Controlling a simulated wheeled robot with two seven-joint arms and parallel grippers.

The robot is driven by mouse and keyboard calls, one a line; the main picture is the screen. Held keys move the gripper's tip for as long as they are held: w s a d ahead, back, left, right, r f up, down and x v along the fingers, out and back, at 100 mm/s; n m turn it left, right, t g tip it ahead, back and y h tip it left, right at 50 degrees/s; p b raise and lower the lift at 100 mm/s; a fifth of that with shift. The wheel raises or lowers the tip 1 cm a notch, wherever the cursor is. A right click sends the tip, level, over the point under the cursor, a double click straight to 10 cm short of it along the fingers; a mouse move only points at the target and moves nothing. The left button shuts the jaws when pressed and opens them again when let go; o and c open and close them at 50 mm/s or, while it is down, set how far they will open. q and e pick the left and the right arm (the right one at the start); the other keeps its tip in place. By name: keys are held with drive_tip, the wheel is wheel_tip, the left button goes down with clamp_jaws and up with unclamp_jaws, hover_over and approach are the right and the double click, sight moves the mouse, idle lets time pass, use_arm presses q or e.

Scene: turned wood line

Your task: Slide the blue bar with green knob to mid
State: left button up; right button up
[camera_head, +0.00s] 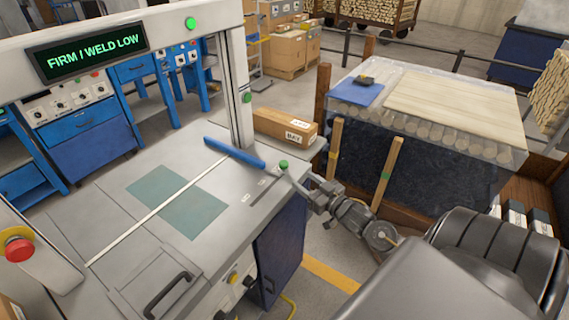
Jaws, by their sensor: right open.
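The blue bar (234,152) lies across the far part of the grey machine top. The green knob (283,165) stands at its right end, by the far end of a short slot with small white labels (246,198); their text is too small to read surely. My right gripper (303,184) comes in from the right, open, just to the right of and nearer than the knob. Whether a finger touches the knob or its stem, I cannot tell. My left gripper is not in view.
A green display (90,53) reads "FIRM | WELD LOW". A post (236,90) rises behind the bar. A cardboard box (285,128) sits behind the knob. A red button (18,248) is at the left and a black handle (166,292) at the front.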

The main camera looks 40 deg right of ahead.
sight(287, 167)
drive_tip(key=w, duration=0.3)
drive_tip(key=w+p, duration=0.1)
drive_tip(key=w, duration=0.7)
drive_tip(key=shift+a+r, duration=0.2)
drive_tip(key=shift+r, duration=0.05)
drive_tip(key=shift+s, duration=0.1)
